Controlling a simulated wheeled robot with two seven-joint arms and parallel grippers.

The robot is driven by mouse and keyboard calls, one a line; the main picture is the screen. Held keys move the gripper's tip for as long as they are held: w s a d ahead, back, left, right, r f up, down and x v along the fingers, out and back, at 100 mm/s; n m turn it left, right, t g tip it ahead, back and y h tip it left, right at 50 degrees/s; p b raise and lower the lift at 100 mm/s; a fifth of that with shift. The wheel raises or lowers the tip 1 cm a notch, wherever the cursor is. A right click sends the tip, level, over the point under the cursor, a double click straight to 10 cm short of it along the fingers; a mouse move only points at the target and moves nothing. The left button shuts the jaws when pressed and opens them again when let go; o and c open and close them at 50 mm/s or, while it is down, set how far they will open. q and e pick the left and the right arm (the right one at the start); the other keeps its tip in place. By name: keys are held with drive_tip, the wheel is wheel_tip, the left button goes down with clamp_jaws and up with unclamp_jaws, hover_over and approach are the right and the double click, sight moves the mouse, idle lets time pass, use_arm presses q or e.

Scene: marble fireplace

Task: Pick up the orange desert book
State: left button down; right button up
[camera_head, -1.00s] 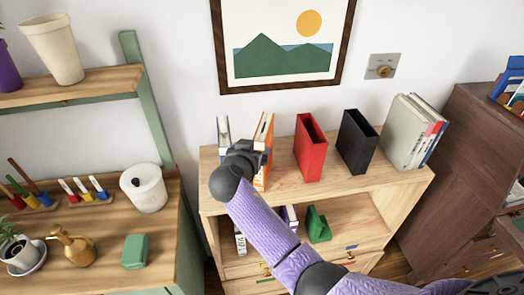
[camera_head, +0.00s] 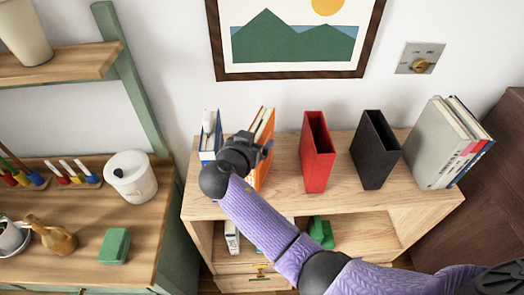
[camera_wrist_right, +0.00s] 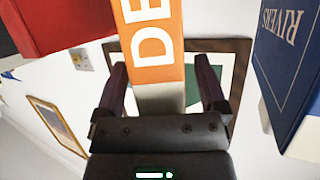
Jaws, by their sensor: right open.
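The orange book (camera_head: 267,125) stands upright on the top of a light wooden bookcase, partly hidden behind my right gripper. In the right wrist view its orange spine (camera_wrist_right: 152,55) shows white letters "DE" and a pale end band. My right gripper (camera_head: 267,152) is at the front of the book. In the wrist view its open fingers (camera_wrist_right: 162,75) stand on either side of the spine, with a visible gap on each side. My left gripper is not in view.
A blue book (camera_head: 208,145) stands left of the orange one; the wrist view shows "RIVERS" on its spine (camera_wrist_right: 290,55). A red holder (camera_head: 317,155), a black holder (camera_head: 374,150) and pale books (camera_head: 437,145) stand to the right. The bookcase top (camera_head: 340,200) has bare wood between them.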

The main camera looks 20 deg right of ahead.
drive_tip(key=shift+w, duration=0.1)
clamp_jaws()
idle(0.7)
idle(0.3)
